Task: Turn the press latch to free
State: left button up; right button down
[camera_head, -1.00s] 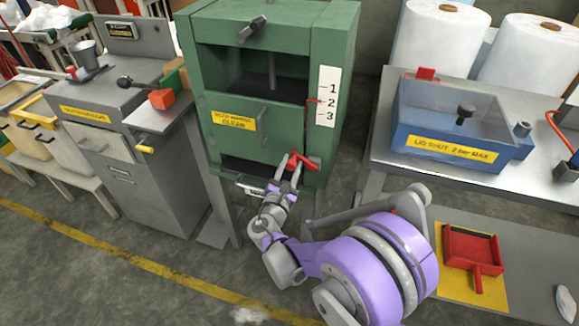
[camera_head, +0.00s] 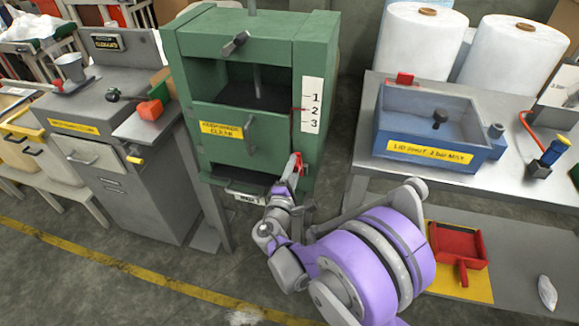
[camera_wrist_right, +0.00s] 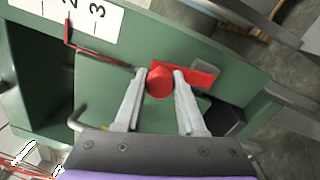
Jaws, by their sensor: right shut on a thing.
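The green press (camera_head: 255,60) stands in the middle of the head view. Its red latch (camera_head: 298,160) is at the lower right of the front, and looks nearly upright there. The latch also shows in the right wrist view as a round red knob (camera_wrist_right: 160,83) with a red bar behind it. My right gripper (camera_head: 291,176) has its fingers on the latch. In the right wrist view the two fingertips (camera_wrist_right: 162,74) sit on either side of the knob, shut on it. My left gripper is not in view.
A white scale (camera_head: 312,105) marked 1, 2, 3 with a red pointer is above the latch. A handle (camera_head: 250,133) sticks out from the press front. A grey cabinet (camera_head: 120,130) stands left.

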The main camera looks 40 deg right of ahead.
jog(key=shift+s+d+m, duration=0.3)
jog(key=shift+s+m, duration=0.05)
jog(key=shift+m, duration=0.45)
jog(key=c, duration=0.5)
grip_release()
jog(key=v, duration=1.1)
jog(key=shift+d, duration=0.1)
